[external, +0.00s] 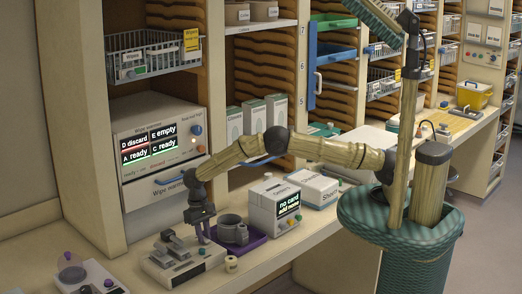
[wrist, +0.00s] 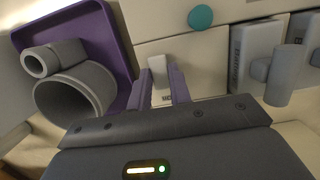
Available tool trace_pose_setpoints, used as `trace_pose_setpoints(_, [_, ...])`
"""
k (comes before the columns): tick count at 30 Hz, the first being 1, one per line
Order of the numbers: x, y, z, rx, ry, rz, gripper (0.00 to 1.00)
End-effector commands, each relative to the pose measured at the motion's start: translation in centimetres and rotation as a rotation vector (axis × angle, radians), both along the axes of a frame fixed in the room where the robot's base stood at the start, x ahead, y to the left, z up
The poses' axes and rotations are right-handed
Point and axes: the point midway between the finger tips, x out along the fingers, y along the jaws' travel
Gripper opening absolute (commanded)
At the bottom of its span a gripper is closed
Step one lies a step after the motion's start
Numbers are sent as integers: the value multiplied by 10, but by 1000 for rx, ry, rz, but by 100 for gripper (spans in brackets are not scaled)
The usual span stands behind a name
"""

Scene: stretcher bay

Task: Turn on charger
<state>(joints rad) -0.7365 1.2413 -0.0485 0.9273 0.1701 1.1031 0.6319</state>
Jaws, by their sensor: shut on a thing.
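The charger (external: 172,268) is a beige box with dark slots on the counter, below my gripper in the external view. In the wrist view its pale top (wrist: 205,45) carries a small white switch (wrist: 160,73) and a round teal button (wrist: 200,17). My gripper (external: 204,240) points down at the charger's right side. In the wrist view the purple fingers of my gripper (wrist: 163,82) stand on either side of the white switch, closed on it. Lettering beside the switch is partly hidden by the gripper.
A small beige spool (external: 231,264) lies in front. A white box (external: 275,207) with a display reading "no card" stands behind. The wipe warmer (external: 160,150) is at the back left.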

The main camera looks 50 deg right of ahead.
Motion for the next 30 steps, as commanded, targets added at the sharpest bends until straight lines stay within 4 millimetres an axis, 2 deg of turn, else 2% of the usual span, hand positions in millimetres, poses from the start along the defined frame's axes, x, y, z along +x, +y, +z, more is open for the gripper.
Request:
trace_pose_setpoints(1, [3,1,-5,6,16,-3,0])
trace_pose_setpoints(12, [6,2,-5,5,144,-2,0])
trace_pose_setpoints(30, [9,4,-4,11,246,1,0])
